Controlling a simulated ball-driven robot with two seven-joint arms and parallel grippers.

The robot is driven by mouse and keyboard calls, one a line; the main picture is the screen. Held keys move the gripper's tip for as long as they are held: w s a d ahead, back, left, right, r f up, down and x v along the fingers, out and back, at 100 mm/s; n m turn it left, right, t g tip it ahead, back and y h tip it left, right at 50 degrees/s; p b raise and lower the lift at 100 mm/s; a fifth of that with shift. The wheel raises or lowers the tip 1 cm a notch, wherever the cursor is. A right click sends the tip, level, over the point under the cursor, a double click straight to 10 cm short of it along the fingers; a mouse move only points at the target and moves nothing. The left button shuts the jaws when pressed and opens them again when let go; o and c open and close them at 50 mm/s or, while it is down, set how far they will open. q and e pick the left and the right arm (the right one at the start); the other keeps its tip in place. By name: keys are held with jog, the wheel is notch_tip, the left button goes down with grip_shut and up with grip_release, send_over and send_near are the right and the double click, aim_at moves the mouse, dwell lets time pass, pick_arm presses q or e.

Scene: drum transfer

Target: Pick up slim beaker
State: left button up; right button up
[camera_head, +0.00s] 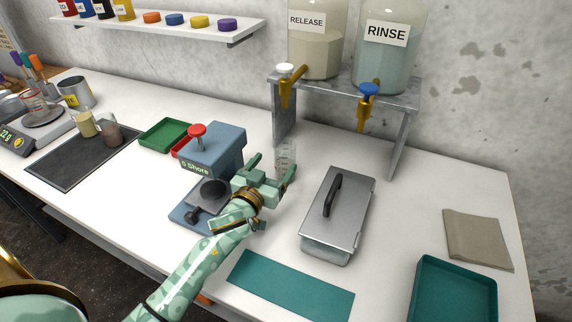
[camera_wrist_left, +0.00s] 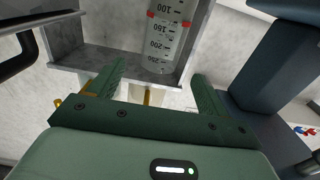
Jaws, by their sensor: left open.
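The slim beaker (camera_head: 286,152) is a clear, tall vessel standing upright on the white table, left of the steel box and in front of the shelf stand. In the left wrist view the beaker (camera_wrist_left: 168,38) shows dark graduation marks and a red band. My left gripper (camera_head: 274,167) is green, open and empty, close in front of the beaker with its fingers pointing toward it. In the wrist view the beaker's end appears between the fingertips (camera_wrist_left: 158,72). I cannot tell whether the fingers reach around it. The fingers hide the beaker's lower part in the head view. My right gripper is not in view.
A blue-grey press labelled "5 Shore" (camera_head: 215,150) stands close left of the gripper. The lidded steel box (camera_head: 338,207) stands to the right. The metal stand (camera_head: 398,98) with RELEASE and RINSE tanks is behind. A teal mat (camera_head: 290,287) lies in front.

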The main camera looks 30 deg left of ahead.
aim_at(289, 143)
pick_arm(q)
jog(key=w, duration=0.4)
jog(key=shift+w+a, duration=0.1)
jog(key=shift+a, duration=0.05)
jog(key=w+b, duration=0.1)
jog(key=w, duration=0.4)
jog(key=shift+w+a+f+b, duration=0.1)
jog(key=shift+w+a+b, duration=0.1)
jog(key=shift+b, duration=0.2)
jog(key=shift+s, duration=0.1)
jog(key=shift+d, duration=0.1)
jog(key=c, duration=1.4)
